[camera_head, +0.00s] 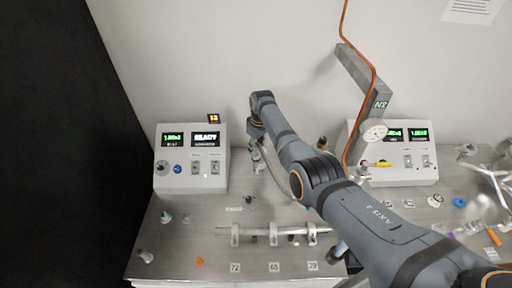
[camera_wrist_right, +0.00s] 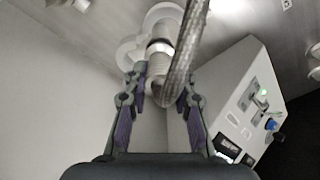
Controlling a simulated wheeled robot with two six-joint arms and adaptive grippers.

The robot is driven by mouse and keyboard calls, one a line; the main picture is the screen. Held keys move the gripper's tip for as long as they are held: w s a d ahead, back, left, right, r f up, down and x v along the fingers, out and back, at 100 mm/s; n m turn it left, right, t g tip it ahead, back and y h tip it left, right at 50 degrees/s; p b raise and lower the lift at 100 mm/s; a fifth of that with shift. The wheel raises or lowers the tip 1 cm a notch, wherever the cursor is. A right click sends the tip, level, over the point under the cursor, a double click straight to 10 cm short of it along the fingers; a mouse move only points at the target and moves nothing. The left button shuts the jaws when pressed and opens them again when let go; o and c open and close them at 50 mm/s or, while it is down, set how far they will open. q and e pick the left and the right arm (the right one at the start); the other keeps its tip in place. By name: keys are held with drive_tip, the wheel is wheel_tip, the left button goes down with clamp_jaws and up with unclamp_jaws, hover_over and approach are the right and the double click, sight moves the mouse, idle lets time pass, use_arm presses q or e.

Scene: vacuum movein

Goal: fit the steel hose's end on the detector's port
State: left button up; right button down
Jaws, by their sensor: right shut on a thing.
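My right gripper (camera_head: 257,133) is beside the grey-white instrument box (camera_head: 178,180) on the left of the bench, just off its right side. In the right wrist view its fingers (camera_wrist_right: 158,98) are closed around a metal fitting at the braided steel hose (camera_wrist_right: 186,48). The hose (camera_head: 275,175) bends down to the right behind my arm in the head view. A pale round flanged fitting (camera_wrist_right: 160,18) shows beyond the fingers; I cannot tell whether it is the detector's port or touches the held end. My left gripper is not in view.
A metal tube in white clamps (camera_head: 263,232) lies along the bench front. A second instrument box (camera_head: 410,172) and a grey N2 post (camera_head: 360,78) with a copper line stand right. Small fittings (camera_head: 145,256) are at left. The wall is close behind.

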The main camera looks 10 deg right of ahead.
drive_tip(key=shift+f+b, duration=0.35)
drive_tip(key=shift+f, duration=0.2)
idle(1.0)
drive_tip(key=c, duration=1)
unclamp_jaws()
drive_tip(key=r, duration=0.8)
drive_tip(key=s+r, duration=0.1)
drive_tip(key=r, duration=0.3)
drive_tip(key=shift+s+d, duration=0.1)
drive_tip(key=shift+d, duration=0.3)
drive_tip(key=shift+f, duration=0.1)
